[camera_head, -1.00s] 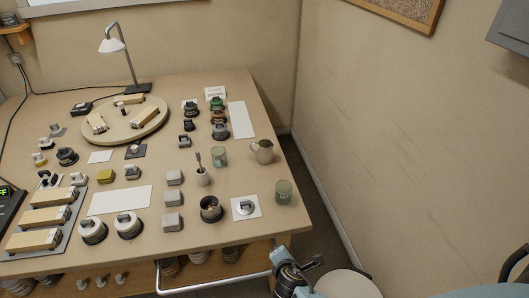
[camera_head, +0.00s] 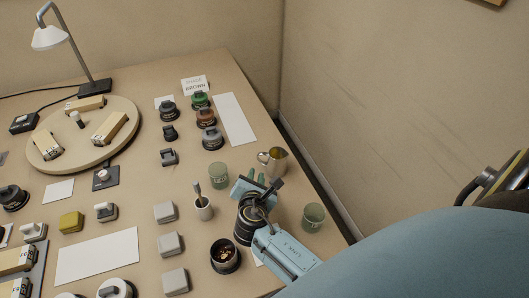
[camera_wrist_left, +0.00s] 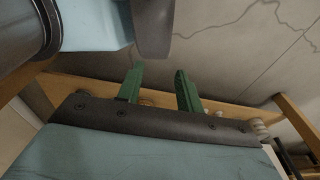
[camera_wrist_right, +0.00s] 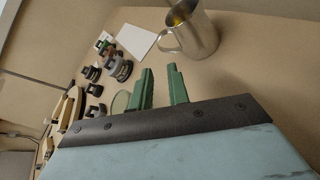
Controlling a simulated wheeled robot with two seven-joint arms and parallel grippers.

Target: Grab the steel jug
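The steel jug (camera_head: 273,160) stands upright near the right edge of the bench, its handle towards the left. It also shows in the right wrist view (camera_wrist_right: 193,34), shiny, with something yellowish inside its mouth. My right gripper (camera_head: 256,177) is just in front of the jug, low over the bench. In the right wrist view its green fingers (camera_wrist_right: 161,82) are apart with nothing between them, and the jug is beyond them, not touched. My left gripper (camera_wrist_left: 160,85) shows only in its own wrist view, green fingers apart and empty, beneath the wooden bench edge.
Green glass jars (camera_head: 218,175) and (camera_head: 313,217) stand either side of my right arm. A cup with a brush (camera_head: 203,208) and a dark pot (camera_head: 225,255) are to the left. A white sheet (camera_head: 236,118) lies behind the jug. Stamps and a lamp (camera_head: 60,38) are further left.

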